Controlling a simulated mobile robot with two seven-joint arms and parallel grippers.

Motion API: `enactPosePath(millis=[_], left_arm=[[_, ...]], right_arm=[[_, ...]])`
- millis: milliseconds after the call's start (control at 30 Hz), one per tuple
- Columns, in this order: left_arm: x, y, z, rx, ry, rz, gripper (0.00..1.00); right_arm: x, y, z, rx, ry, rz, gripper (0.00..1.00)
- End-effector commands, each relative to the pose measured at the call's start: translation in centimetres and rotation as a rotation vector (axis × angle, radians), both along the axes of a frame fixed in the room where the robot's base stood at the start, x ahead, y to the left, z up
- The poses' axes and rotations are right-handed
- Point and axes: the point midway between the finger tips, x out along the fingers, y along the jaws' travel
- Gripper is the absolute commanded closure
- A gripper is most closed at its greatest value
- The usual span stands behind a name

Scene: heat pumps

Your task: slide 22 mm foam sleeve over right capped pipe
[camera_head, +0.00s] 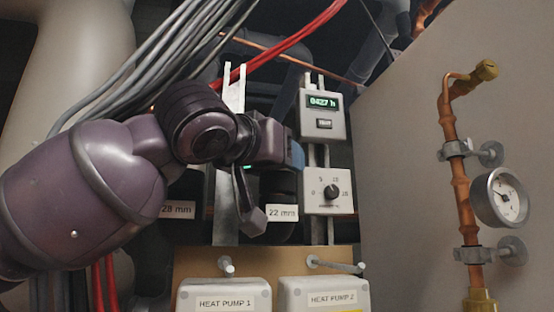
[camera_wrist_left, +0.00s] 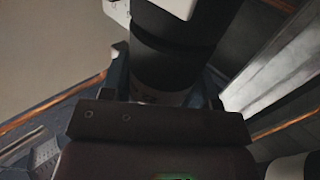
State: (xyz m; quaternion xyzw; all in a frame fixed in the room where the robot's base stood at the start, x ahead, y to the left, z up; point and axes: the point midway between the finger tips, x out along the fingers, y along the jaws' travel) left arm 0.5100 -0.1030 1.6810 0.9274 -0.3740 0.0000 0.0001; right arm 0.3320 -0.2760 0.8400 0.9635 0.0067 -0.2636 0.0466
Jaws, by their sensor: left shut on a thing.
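My left gripper (camera_head: 288,154) is in front of the shelf area at the centre of the head view, its tips partly hidden by my wrist. In the left wrist view, my left gripper (camera_wrist_left: 165,88) is shut on a thick black cylinder, the foam sleeve (camera_wrist_left: 178,50), with a finger on each side. In the head view the dark sleeve (camera_head: 280,188) shows below the gripper, near a "22 mm" label (camera_head: 283,212). My right gripper is not in view.
A meter box (camera_head: 322,115) and a dial box (camera_head: 327,192) stand close to the right of my gripper. A round gauge (camera_head: 499,197) sits beside the copper pipe. Grey cables (camera_head: 165,60) and a red cable (camera_head: 290,42) hang above. Pump boxes (camera_head: 324,297) are below.

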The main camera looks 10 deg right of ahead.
Motion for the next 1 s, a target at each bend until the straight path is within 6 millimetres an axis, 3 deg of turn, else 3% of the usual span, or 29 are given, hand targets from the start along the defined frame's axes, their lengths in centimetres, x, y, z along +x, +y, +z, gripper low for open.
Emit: enactPosePath(millis=[267, 300, 500, 800, 1000], left_arm=[[0.0, 0.0, 0.0, 0.0, 0.0, 0.0, 0.53], [0.0, 0.0, 0.0, 0.0, 0.0, 0.0, 0.42], [0.0, 0.0, 0.0, 0.0, 0.0, 0.0, 0.15], [-0.2, 0.2, 0.0, -0.001, -0.001, 0.0, 0.15], [-1.7, 1.7, -0.2, -0.001, -0.001, 0.0, 0.15]], right_arm=[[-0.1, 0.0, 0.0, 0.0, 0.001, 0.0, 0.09], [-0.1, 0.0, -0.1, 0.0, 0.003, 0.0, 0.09], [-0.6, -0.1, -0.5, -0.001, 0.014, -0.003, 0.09], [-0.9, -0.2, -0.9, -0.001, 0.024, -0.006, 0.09], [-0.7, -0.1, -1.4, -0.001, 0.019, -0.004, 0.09]])
